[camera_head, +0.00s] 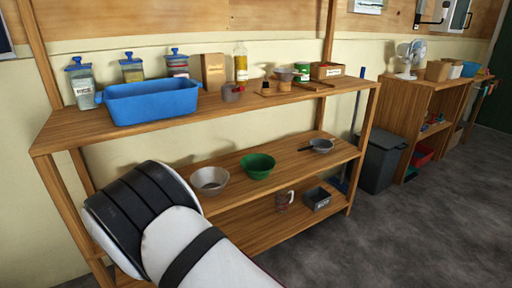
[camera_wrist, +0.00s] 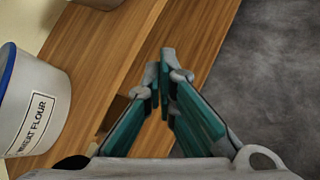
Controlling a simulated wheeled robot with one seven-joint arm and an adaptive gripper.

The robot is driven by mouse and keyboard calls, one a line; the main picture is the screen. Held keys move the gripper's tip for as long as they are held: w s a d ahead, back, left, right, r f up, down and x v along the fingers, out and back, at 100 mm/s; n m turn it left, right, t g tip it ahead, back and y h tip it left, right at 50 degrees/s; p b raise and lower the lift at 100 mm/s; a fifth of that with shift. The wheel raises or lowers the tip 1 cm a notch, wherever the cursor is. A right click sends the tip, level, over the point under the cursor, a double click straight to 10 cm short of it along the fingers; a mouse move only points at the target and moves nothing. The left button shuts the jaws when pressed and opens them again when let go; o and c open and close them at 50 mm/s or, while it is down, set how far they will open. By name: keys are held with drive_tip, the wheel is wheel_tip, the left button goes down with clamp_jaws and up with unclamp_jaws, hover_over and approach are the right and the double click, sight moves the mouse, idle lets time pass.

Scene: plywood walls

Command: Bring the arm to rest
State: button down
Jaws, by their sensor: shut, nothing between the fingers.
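My gripper (camera_wrist: 167,62) shows in the wrist view with its two fingers brought together at the tips. It is shut and empty. Behind the fingertips are a wooden shelf board (camera_wrist: 130,45) and, to the right, dark floor. I cannot tell whether the fingers touch the board. In the head view my white and black arm reaches in from the bottom in front of the wooden shelf unit (camera_head: 60,130). The gripper itself is not visible there.
A white tub (camera_wrist: 38,100) labelled wheat flour stands left of the gripper. Higher boards hold a blue bin (camera_head: 150,103), a grey bowl (camera_head: 209,180) and a green bowl (camera_head: 257,166). Floor (camera_head: 400,235) at the right is clear. A dark waste bin (camera_head: 380,160) stands beyond the unit.

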drive_tip(key=s+d+r+m+g+h, duration=0.1)
drive_tip(key=d+r+m+g+h, duration=0.35)
drive_tip(key=d+r+m, duration=1.35)
drive_tip(key=s+d+r+n+g, duration=0.1)
drive_tip(key=s+d+r, duration=0.35)
drive_tip(key=d, duration=0.35)
drive_tip(key=s+d+r+n+g, duration=0.1)
drive_tip(key=s+d+r, duration=0.2)
drive_tip(key=d+r, duration=0.4)
drive_tip(key=s+d+r+m+g+y, duration=0.1)
drive_tip(key=s+d+r+m+g, duration=0.15)
drive_tip(key=s+d, duration=0.45)
drive_tip(key=s+d+r+m+g+y, duration=0.1)
drive_tip(key=s+d+m, duration=0.25)
drive_tip(key=s, duration=0.65)
drive_tip(key=s+a+f+m+g+y, duration=0.1)
drive_tip(key=s+a+m+y, duration=0.15)
drive_tip(key=s, duration=0.65)
drive_tip(key=s+a+f+m+y, duration=0.1)
drive_tip(key=s+a+m+y, duration=0.15)
drive_tip(key=s, duration=0.75)
wheel_tip(320, 180, up, 29)
drive_tip(key=d+t+p, duration=0.1)
drive_tip(key=t+p, duration=0.2)
drive_tip(key=p, duration=2.3)
drive_tip(key=shift+d+m+t+p, duration=0.15)
drive_tip(key=shift+m+t+p, duration=0.15)
drive_tip(key=shift+t, duration=0.1)
